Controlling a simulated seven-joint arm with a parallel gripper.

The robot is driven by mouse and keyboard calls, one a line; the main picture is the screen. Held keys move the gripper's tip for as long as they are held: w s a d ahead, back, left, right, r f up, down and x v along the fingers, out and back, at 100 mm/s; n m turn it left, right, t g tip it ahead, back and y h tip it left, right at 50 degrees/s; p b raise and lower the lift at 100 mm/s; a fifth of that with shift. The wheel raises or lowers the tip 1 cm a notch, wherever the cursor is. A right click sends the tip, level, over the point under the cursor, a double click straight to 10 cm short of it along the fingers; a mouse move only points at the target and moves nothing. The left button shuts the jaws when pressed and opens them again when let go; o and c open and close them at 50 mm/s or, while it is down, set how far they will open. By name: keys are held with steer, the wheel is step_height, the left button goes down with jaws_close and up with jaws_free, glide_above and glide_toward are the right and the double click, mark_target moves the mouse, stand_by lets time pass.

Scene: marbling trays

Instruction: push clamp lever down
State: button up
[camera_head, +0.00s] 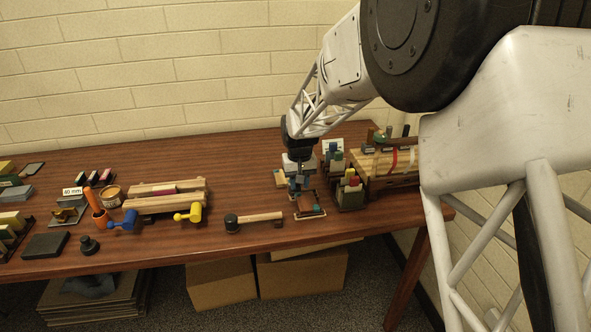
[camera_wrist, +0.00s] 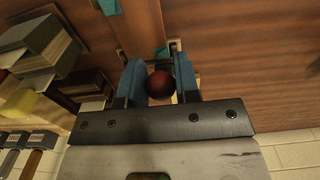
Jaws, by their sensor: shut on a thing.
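My gripper (camera_head: 299,188) reaches down over the table towards the right, above a small clamp fixture (camera_head: 308,207) with a dark, brownish plate. In the wrist view my gripper (camera_wrist: 159,82) has its two blue fingers closed on a dark red ball knob (camera_wrist: 159,86), which appears to be the end of the clamp lever. The lever's arm is mostly hidden behind the knob and fingers, so its angle cannot be told. In the head view the knob is hidden by my gripper.
A rack (camera_head: 350,196) of coloured blocks stands close right of my gripper, with a wooden frame (camera_head: 405,181) beyond it.

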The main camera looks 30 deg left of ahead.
steer(key=shift+d+f, duration=0.1)
steer(key=shift+f, duration=0.15)
steer(key=shift+s+d+f, duration=0.15)
steer(key=shift+s+f, duration=0.05)
steer(key=shift+f, duration=0.25)
stand_by(0.4)
steer(key=shift+s+d+f, duration=0.15)
steer(key=shift+f, duration=0.25)
